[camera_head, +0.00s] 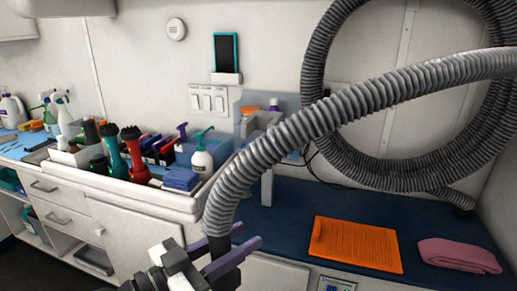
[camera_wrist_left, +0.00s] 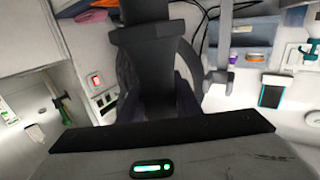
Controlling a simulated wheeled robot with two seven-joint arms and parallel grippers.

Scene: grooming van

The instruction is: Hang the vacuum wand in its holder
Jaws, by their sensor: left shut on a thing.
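The vacuum wand (camera_head: 224,262) is a dark piece at the lower end of a grey ribbed hose, at the bottom centre of the head view. My left gripper (camera_head: 228,246) has purple fingers and is shut on it. The ribbed hose (camera_head: 285,137) rises from the wand and arcs off to the upper right. In the left wrist view a dark piece, apparently the wand (camera_wrist_left: 152,65), runs up the middle between the fingers. I cannot pick out the wand's holder in either view. My right gripper is not in view.
A big hose coil (camera_head: 317,95) hangs at the right wall. An orange mat (camera_head: 358,245) and a folded pink towel (camera_head: 459,255) lie on the dark blue counter (camera_head: 290,215). A white tray (camera_head: 130,191) of grooming tools stands left, near a tap (camera_head: 267,185).

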